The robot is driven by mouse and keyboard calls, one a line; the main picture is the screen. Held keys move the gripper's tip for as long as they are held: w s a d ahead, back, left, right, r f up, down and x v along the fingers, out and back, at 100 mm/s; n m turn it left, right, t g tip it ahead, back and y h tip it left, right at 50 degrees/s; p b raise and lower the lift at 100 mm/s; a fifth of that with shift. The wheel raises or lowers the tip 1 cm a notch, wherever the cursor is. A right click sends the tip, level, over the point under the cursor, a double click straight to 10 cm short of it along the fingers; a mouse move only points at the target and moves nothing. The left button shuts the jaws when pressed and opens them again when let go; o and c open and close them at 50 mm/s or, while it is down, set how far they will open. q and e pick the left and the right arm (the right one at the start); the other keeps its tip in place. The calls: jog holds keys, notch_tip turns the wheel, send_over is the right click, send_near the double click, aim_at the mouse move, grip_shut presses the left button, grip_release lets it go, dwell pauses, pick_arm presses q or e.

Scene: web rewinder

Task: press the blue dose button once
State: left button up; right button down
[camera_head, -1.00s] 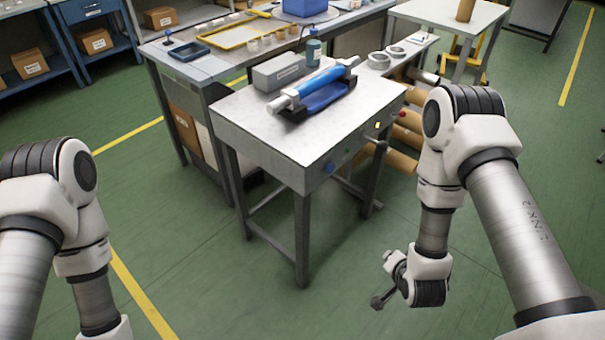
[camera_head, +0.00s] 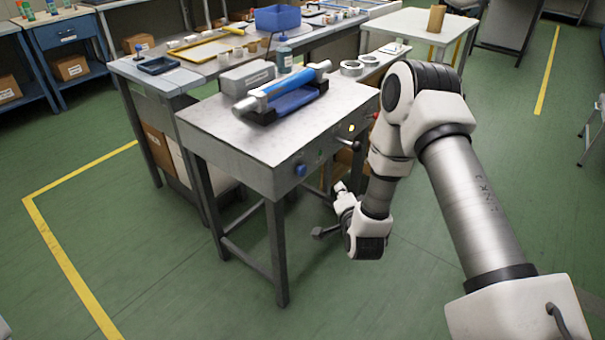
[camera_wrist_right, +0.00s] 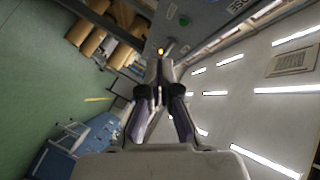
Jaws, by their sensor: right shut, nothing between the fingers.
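The blue dose button (camera_head: 301,170) sits on the front face of the small grey-topped table, near its front right corner. Nothing covers it in the head view. My right gripper (camera_head: 318,233) is shut and empty, to the right of the table's front leg, below the button and apart from it. In the right wrist view, my closed fingers (camera_wrist_right: 160,62) point at the table's panel, with part of a label ending in "OSE" at the top edge. My left gripper is out of view.
The panel also carries a green button (camera_wrist_right: 268,9), a lit yellow lamp (camera_head: 351,128) and a dark-knobbed lever (camera_head: 355,145). A blue roller (camera_head: 290,84) and a grey box (camera_head: 247,77) lie on the table top (camera_head: 240,130). The green floor in front is clear.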

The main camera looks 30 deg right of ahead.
aim_at(301, 170)
jog(key=w+a+b, duration=0.2)
jog(key=w+a, duration=0.1)
jog(key=w, duration=0.5)
jog(key=shift+a, duration=0.2)
dwell(1.2)
jog(key=shift+w+a+b, duration=0.2)
jog(key=shift+w+b, duration=0.1)
jog(key=shift+w, duration=0.15)
jog(key=shift+w+a, duration=0.15)
jog(key=shift+w, duration=0.35)
dwell(0.6)
jog(key=shift+s, duration=0.1)
jog(key=shift+s+d, duration=0.35)
jog(key=shift+s, duration=0.45)
